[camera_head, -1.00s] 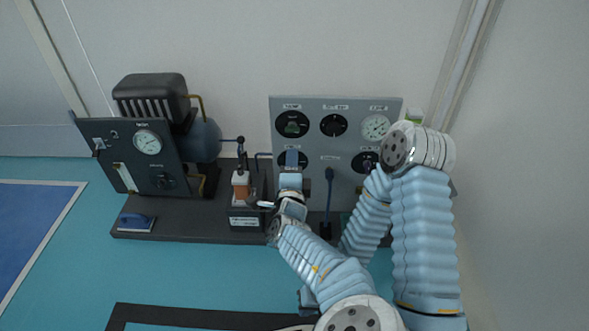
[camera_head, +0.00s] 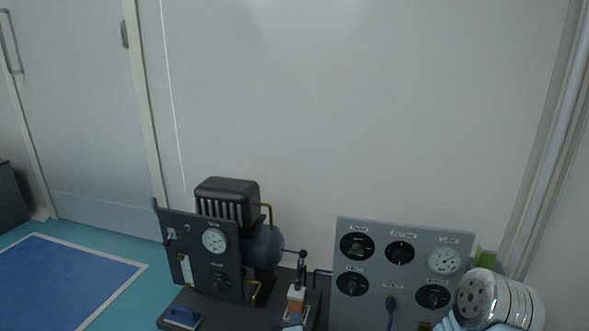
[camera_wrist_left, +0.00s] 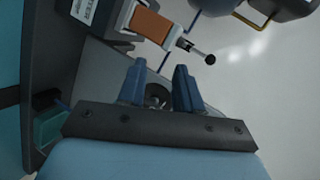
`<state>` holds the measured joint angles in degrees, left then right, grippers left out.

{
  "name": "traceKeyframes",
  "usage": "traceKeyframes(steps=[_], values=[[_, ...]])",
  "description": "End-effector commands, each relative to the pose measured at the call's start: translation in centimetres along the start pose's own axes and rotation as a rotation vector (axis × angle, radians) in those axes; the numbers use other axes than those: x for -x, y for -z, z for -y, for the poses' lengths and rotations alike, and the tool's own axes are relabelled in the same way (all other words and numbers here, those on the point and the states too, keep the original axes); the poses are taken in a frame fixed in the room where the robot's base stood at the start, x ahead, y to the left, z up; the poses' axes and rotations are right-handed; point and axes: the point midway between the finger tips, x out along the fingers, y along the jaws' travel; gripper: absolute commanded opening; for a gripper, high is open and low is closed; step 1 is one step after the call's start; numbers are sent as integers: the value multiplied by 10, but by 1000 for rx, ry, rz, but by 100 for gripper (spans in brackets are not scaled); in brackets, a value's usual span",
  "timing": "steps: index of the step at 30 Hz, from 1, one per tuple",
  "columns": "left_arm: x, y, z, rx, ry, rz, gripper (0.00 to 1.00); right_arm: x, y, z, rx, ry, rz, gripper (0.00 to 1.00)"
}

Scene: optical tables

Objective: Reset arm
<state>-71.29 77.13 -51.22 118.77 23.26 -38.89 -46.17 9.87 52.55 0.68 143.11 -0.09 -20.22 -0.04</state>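My left gripper shows in the left wrist view (camera_wrist_left: 160,88) with its two blue fingers apart. A round dark dial is visible between and beyond the fingers, on a grey panel. No object is held between them. The head view cuts off most of my arms at the bottom edge. One silver arm joint (camera_head: 493,302) of mine stands in front of the gauge panel's lower right corner. My right gripper is not seen in either current view.
The grey gauge panel (camera_head: 372,225) stands at the lower right, against a white wall. Left of it are an orange-handled device (camera_head: 296,301), a dark panel with a gauge (camera_head: 215,240) and a black ribbed motor (camera_head: 228,190). A blue mat (camera_head: 60,275) lies on the left.

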Motion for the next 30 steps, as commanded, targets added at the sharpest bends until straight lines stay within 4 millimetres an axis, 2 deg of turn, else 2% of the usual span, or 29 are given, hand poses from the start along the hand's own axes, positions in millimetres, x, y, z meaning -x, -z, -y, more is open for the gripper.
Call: traceKeyframes(steps=[1, 4, 6, 9, 12, 16, 23, 26, 27, 30], values=[[-4, -40, -26, 90, -86, 78, 34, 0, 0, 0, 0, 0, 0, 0], [6, -106, -84, 292, -263, 227, 34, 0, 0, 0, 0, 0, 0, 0], [25, -146, -127, 467, -393, 344, 34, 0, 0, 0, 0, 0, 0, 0], [65, -181, -179, 737, -564, 501, 34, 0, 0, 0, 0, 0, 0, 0], [102, -192, -209, 970, -687, 619, 34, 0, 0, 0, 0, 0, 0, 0], [136, -192, -225, 1199, -790, 719, 34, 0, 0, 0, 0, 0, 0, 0], [176, -184, -226, 1503, -900, 828, 34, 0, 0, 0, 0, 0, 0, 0], [189, -180, -218, 1609, -933, 860, 34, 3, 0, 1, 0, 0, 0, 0], [196, -174, -202, 1594, -933, 855, 34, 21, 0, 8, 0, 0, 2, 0], [204, -169, -183, 1588, -935, 854, 34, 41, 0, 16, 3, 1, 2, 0]])
